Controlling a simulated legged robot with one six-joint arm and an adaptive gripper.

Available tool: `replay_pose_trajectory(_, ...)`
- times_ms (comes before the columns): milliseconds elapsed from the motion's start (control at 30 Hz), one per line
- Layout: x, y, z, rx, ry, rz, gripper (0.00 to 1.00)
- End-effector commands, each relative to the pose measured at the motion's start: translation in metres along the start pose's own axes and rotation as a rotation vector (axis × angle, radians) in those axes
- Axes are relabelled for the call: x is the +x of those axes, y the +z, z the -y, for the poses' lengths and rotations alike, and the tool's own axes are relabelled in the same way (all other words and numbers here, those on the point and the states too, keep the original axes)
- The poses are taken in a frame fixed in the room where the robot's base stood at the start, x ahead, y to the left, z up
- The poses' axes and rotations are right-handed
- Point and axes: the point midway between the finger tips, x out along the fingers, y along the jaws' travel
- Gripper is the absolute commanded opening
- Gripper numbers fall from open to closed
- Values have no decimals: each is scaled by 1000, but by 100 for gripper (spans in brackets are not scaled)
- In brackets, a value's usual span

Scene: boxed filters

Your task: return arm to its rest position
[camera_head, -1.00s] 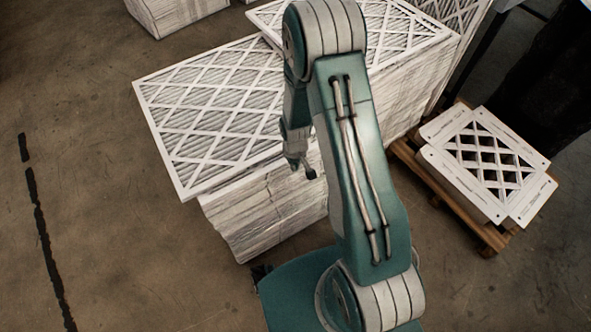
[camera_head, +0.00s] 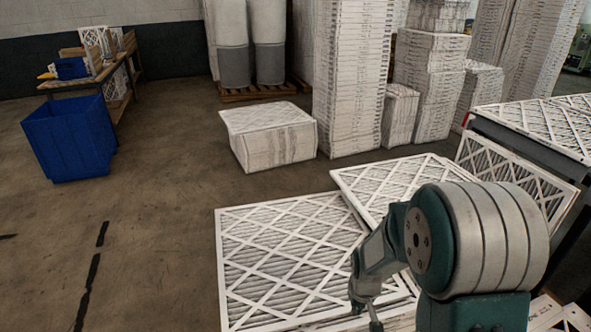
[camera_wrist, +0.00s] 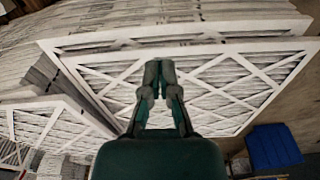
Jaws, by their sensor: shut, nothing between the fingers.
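My arm shows at the lower right of the head view, folded at a large green and grey joint. My gripper (camera_head: 372,315) points down at the bottom edge, in front of the stacked filters; its tips are partly cut off there. In the wrist view my gripper (camera_wrist: 160,72) has its two fingers together, with nothing between them. A white-framed filter (camera_head: 285,262) with a diagonal lattice lies on the stack beside it. The wrist view shows filter panels (camera_wrist: 215,85) behind the fingers; I cannot tell the exact gap.
Another filter (camera_head: 395,185) lies behind. A wrapped filter stack (camera_head: 270,140) stands on the floor, with tall filter stacks (camera_head: 350,75) further back. A blue bin (camera_head: 70,140) stands by a workbench (camera_head: 85,80) at left. A dark rack (camera_head: 510,140) is at right.

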Motion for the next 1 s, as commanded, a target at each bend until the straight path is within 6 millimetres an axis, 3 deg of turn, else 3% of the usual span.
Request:
replay_pose_trajectory(33, -22, 0, 0, 8, 5, -26, 0)
replay_pose_trajectory(200, -81, 9, 3, 37, 16, -88, 0)
replay_pose_trajectory(500, -171, 45, 11, 89, 29, -197, 0)
replay_pose_trajectory(800, -237, 98, 23, 140, 36, -308, 0)
replay_pose_trajectory(1000, -265, 137, 31, 170, 37, -374, 0)
